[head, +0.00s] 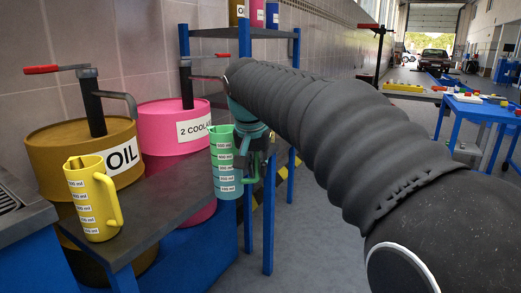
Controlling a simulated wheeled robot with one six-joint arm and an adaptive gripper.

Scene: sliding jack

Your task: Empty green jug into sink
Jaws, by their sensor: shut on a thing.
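The green jug (224,172) has white measuring marks and stands upright at the middle of the head view, in front of the right edge of the pink drum. My gripper (256,160) is at its right, handle side, and is shut on it; the fingers are partly hidden by the jug and my arm. I cannot tell whether the jug's base touches anything, and its contents are not visible. A grey metal unit with a dark slotted grate, apparently the sink (32,218), is cut off at the left edge.
A yellow jug (92,198) stands on the dark bench (150,222) between the sink and the green jug. Behind it are a brown OIL drum (60,150) and a pink coolant drum (170,118), both with pumps. A blue rack (246,45) stands behind my arm.

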